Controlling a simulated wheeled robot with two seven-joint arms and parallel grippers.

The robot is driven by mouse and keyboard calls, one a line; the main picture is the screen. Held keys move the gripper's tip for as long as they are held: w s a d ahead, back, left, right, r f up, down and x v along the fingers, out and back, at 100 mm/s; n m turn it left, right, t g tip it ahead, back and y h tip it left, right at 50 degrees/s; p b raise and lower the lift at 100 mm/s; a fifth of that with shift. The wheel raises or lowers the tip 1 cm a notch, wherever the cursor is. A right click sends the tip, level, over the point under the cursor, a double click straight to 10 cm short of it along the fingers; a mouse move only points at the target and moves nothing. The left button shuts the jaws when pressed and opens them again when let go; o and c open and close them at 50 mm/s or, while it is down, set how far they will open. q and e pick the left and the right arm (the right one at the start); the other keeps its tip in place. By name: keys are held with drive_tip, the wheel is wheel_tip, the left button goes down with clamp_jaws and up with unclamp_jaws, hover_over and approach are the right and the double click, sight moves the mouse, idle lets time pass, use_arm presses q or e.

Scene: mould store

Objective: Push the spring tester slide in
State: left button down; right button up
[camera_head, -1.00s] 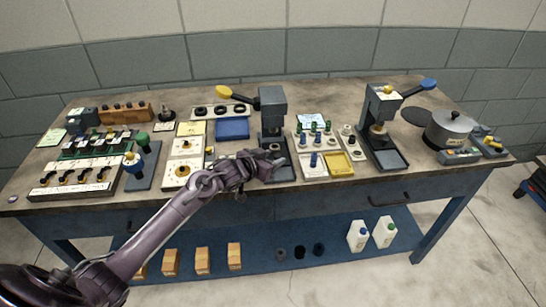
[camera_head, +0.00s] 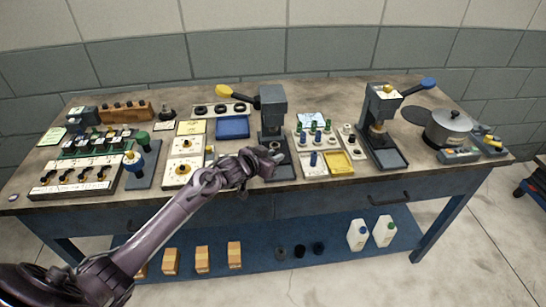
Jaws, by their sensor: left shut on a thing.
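The yellow-handled press-like device (camera_head: 272,100), which looks like the spring tester, stands upright at the back middle of the bench. Its dark slide plate (camera_head: 286,173) lies low at its front, near the bench edge. My left gripper (camera_head: 270,159) is over the front of this device, shut on what looks like part of the slide. The gripper hides the gripped part and some of the plate. My right gripper is not in view.
A similar blue-handled device (camera_head: 381,115) stands to the right, near a pot (camera_head: 448,128). A tray with green knobs and a yellow dish (camera_head: 339,163) sits just right of my gripper. White dial boxes (camera_head: 181,173) and a blue tray (camera_head: 232,128) are left.

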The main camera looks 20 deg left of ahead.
sight(271, 148)
use_arm(q)
drive_tip(key=w+a, duration=0.1)
drive_tip(key=w+b, duration=0.1)
drive_tip(key=shift+w+a+f, duration=0.1)
drive_tip(key=shift+w+a, duration=0.3)
drive_tip(key=shift+r, duration=0.2)
drive_tip(key=c, duration=1.7)
unclamp_jaws()
drive_tip(key=o, duration=0.4)
drive_tip(key=shift+w+f, duration=0.15)
drive_tip(key=shift+o, duration=0.2)
drive_tip(key=shift+b+v, duration=0.4)
drive_tip(key=shift+v, duration=3.55)
